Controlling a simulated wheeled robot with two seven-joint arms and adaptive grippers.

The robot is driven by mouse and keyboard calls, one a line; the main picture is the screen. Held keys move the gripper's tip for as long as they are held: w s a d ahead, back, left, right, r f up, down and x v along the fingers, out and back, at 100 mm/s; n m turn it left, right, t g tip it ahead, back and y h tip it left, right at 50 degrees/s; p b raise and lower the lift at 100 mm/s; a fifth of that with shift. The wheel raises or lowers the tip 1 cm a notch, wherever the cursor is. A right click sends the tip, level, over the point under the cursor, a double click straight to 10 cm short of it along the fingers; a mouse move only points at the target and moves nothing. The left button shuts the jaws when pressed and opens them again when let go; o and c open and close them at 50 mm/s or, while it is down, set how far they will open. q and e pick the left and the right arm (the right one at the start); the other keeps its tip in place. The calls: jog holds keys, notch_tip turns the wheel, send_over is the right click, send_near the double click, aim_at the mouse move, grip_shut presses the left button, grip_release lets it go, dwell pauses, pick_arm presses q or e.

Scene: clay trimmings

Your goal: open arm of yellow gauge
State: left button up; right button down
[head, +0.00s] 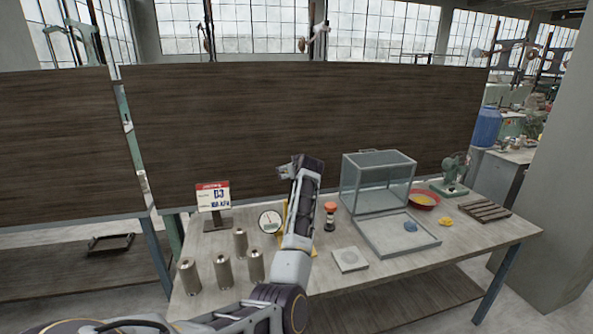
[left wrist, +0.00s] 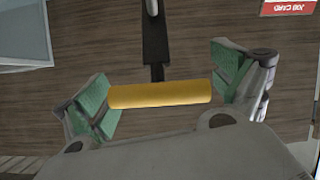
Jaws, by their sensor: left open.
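The yellow gauge stands on the bench behind my left arm. Its round white dial (head: 270,221) shows left of the arm, with a strip of its yellow body (head: 285,214) beside it. My forearm and wrist hide much of the rest. My left gripper (head: 286,171) is raised above the gauge. In the left wrist view the green-padded fingers are open, one on each side of a yellow bar (left wrist: 160,94). A gap shows at the right finger; whether the left pad touches the bar I cannot tell. A dark post (left wrist: 154,40) runs behind the bar. My right gripper is not in view.
Several metal cylinders (head: 240,243) stand left of my arm, near a job card stand (head: 213,197). Right of it are a red-topped timer (head: 330,214), a grey block (head: 349,260), a glass case (head: 376,180) and a tray (head: 395,254). A dark panel (head: 300,120) backs the bench.

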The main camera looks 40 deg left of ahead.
pick_arm(q)
jog(key=shift+d, duration=0.1)
jog(key=v, duration=1.1)
jog(key=shift+s, duration=0.3)
jog(key=shift+d, duration=0.1)
dwell(0.5)
